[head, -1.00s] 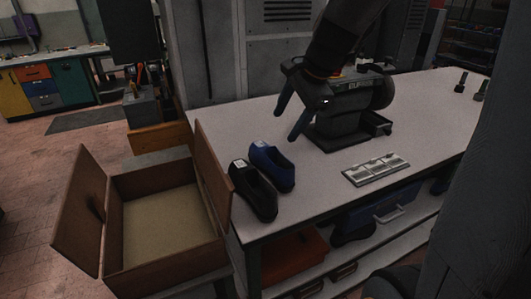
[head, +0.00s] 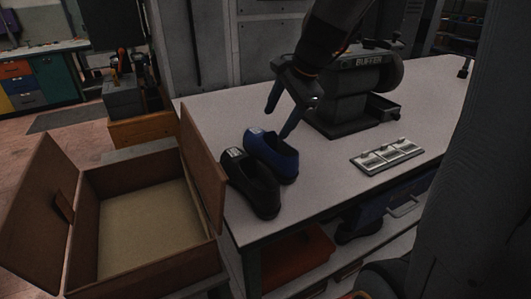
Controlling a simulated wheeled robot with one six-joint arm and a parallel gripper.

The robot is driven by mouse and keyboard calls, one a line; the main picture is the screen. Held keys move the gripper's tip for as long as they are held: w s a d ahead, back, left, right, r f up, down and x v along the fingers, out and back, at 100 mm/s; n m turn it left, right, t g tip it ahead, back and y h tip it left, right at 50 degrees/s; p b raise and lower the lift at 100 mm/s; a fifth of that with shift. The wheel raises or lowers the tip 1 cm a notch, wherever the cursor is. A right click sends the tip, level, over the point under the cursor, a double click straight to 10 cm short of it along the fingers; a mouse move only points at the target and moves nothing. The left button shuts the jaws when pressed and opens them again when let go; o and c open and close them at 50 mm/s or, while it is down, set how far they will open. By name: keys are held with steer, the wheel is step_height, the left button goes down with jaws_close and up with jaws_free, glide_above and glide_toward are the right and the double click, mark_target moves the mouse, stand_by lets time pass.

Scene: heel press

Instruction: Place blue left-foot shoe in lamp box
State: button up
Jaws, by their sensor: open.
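The blue shoe (head: 272,155) rests on the bench top, side by side with a black shoe (head: 250,184) at its lower left. Which foot the blue shoe fits I cannot tell. My gripper (head: 279,124) is open and empty, with its blue fingers pointing down just above and behind the blue shoe's right side. Whether a fingertip touches the shoe I cannot tell. An open brown box (head: 88,235) stands left of the bench with its flaps up. Its tan floor looks empty, and no lamp marking shows on it.
A buffer machine (head: 340,92) stands on the bench behind my gripper. A metal tray (head: 387,155) with several sections lies to the right. A box flap (head: 202,165) stands up between the box and the shoes. Bare bench top (head: 315,180) lies right of the shoes.

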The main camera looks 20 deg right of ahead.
mark_target(270, 134)
steer(key=shift+w+p+x, duration=0.1)
steer(key=shift+p+x, duration=0.25)
steer(key=shift+x, duration=1.6)
steer(key=shift+w+p+x, duration=0.15)
steer(key=shift+p+x, duration=0.15)
steer(key=shift+x, duration=1.7)
steer(key=shift+d+r, duration=0.1)
jaws_close()
